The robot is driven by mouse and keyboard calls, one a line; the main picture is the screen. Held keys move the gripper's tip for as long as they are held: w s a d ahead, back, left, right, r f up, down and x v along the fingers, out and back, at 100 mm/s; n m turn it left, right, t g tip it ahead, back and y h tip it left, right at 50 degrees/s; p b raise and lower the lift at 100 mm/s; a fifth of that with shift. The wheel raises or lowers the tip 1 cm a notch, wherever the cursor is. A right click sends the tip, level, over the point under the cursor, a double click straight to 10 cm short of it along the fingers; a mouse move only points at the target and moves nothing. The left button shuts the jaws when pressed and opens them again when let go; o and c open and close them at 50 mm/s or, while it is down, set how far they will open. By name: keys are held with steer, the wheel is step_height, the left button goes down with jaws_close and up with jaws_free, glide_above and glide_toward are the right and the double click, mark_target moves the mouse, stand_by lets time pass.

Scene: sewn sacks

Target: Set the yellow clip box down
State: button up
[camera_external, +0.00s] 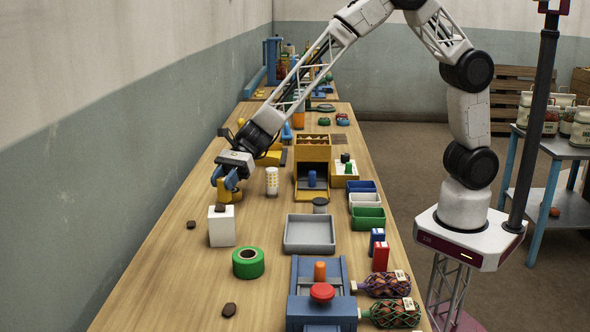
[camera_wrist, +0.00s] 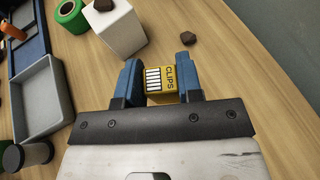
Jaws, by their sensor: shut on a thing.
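The yellow clip box (camera_wrist: 160,79), labelled CLIPS, sits between the two blue fingers of my gripper (camera_wrist: 160,84) in the wrist view. My gripper is shut on it. In the external view, my gripper (camera_external: 228,184) is over the left part of the table, with the yellow clip box (camera_external: 229,195) showing below its fingers, just behind a white block. I cannot tell whether the box touches the table.
The white block (camera_external: 221,227) stands close in front of my gripper. A white patterned cylinder (camera_external: 272,181) is to the right. A grey tray (camera_external: 310,234), green tape roll (camera_external: 248,263) and small dark lumps (camera_external: 191,225) lie nearby. Bare wood is free at left.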

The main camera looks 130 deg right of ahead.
mark_target(225, 192)
steer(key=shift+f, duration=1.85)
steer(key=shift+f, duration=0.15)
steer(key=o, duration=0.9)
steer(key=shift+s+d+r, duration=0.1)
steer(key=shift+s+r, duration=0.1)
steer(key=v, duration=1.1)
steer(key=shift+s+r, duration=0.15)
steer(key=shift+s, duration=0.05)
